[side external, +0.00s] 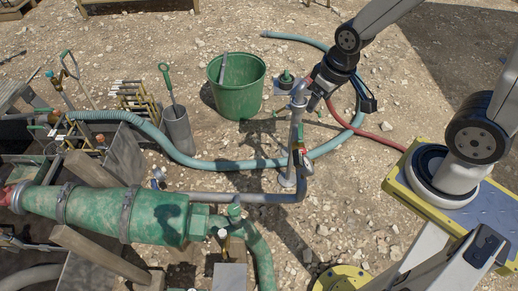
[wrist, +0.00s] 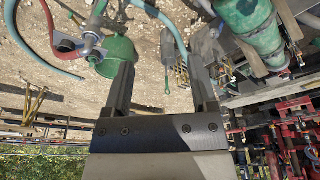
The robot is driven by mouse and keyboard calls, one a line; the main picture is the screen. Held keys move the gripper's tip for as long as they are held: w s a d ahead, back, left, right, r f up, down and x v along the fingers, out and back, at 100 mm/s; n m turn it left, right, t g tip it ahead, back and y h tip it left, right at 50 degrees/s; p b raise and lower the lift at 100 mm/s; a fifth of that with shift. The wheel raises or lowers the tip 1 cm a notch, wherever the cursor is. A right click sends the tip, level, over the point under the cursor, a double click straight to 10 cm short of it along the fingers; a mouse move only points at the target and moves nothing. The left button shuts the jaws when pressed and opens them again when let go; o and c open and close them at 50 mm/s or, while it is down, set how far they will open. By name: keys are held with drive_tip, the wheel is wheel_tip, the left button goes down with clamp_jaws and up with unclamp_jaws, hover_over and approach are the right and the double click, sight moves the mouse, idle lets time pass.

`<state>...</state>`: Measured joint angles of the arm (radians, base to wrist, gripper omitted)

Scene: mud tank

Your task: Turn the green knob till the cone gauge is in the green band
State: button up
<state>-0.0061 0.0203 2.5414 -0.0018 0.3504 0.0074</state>
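My gripper (side external: 314,101) is beside the top of a grey upright pipe (side external: 297,130) in the side view. In the wrist view its two fingers (wrist: 163,95) stand wide apart with nothing between them. A small green part (side external: 287,77) shows on a dark base behind the pipe top; I cannot tell whether it is the green knob. A small red and yellow part (side external: 301,148) sits on the upright pipe; I cannot tell whether it is the cone gauge. No gauge reading can be made out. The pipe fitting (wrist: 90,40) lies left of the fingers in the wrist view.
A green bucket (side external: 238,100) stands left of the pipe, with a grey cylinder (side external: 177,130) holding a tool further left. A teal hose (side external: 235,164) and a red hose (side external: 380,140) cross the stony ground. A large green cylinder (side external: 110,212) lies front left.

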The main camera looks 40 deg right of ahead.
drive_tip(key=shift+o, duration=1.2)
drive_tip(key=w+a+f, duration=0.4)
drive_tip(key=w+f, duration=0.2)
drive_tip(key=w, duration=0.4)
drive_tip(key=shift+w+a+f+m+g, duration=0.15)
drive_tip(key=shift+w+a+m+g, duration=0.15)
drive_tip(key=shift+g, duration=0.1)
drive_tip(key=m+g, duration=0.2)
hover_over(234, 209)
wheel_tip(234, 209, down, 34)
drive_tip(key=shift+f, duration=0.1)
drive_tip(key=shift+a+f, duration=0.1)
drive_tip(key=shift+f, duration=0.1)
drive_tip(key=shift+f, duration=0.1)
drive_tip(key=shift+s+f, duration=0.1)
drive_tip(key=shift+f, duration=3.65)
